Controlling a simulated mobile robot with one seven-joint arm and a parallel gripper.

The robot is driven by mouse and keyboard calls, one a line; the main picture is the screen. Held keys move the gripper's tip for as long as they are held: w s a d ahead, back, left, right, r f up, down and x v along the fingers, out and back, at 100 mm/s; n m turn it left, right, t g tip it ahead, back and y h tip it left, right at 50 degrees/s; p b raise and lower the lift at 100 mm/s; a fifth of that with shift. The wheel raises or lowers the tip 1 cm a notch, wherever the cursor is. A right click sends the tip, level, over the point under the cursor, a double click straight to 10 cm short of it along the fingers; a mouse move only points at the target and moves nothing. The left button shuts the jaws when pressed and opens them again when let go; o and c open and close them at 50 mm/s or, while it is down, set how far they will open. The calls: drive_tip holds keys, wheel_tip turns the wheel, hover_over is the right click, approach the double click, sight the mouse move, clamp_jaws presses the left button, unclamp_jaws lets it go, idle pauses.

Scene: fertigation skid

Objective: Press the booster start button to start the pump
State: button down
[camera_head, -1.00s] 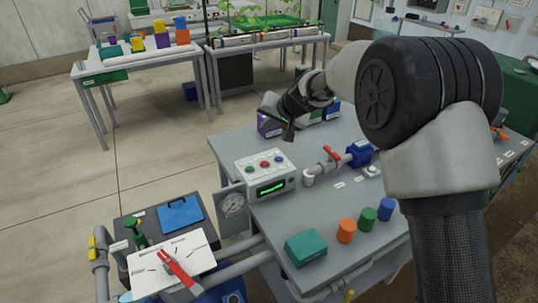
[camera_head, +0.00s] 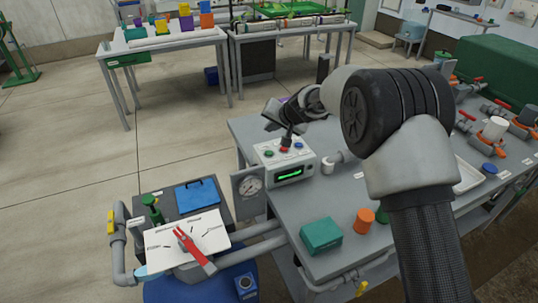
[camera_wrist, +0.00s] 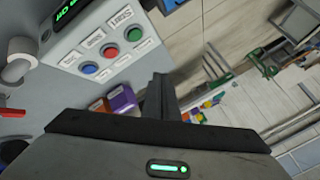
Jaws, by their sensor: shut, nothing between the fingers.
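The control box (camera_head: 270,177) stands on the grey bench with a lit green display, a green button (camera_head: 269,153), a red button (camera_head: 284,150) and a blue button (camera_head: 299,146). In the wrist view, the green button (camera_wrist: 134,34) is beside a label reading "Start"; the red button (camera_wrist: 111,52) and blue button (camera_wrist: 89,68) follow in a row. My gripper (camera_head: 287,142) is shut and empty, its tip overlapping the red button area in the head view. In the wrist view, its fingers (camera_wrist: 159,82) appear beside the button row, covering no button. Contact cannot be told.
A pressure gauge (camera_head: 250,184) is at the box's left. A white pipe elbow (camera_head: 330,165) is at its right. A teal block (camera_head: 321,236) and an orange cylinder (camera_head: 364,221) stand nearer on the bench. A red-handled lever (camera_head: 190,245) is at lower left.

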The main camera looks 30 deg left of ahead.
sight(271, 154)
wheel_tip(271, 154, down, 7)
drive_tip(key=b, duration=0.5)
drive_tip(key=shift+f, duration=0.2)
drive_tip(key=shift+f+b, duration=0.1)
drive_tip(key=shift+b, duration=0.2)
idle(1.3)
drive_tip(key=shift+f+b, duration=0.3)
drive_tip(key=shift+b, duration=0.1)
drive_tip(key=shift+f+b, duration=0.4)
idle(0.8)
drive_tip(key=shift+r, duration=0.15)
drive_tip(key=shift+r+p, duration=0.45)
drive_tip(key=shift+r, duration=0.2)
drive_tip(key=shift+r, duration=0.15)
drive_tip(key=shift+r+p, duration=1.7)
drive_tip(key=shift+r, duration=0.65)
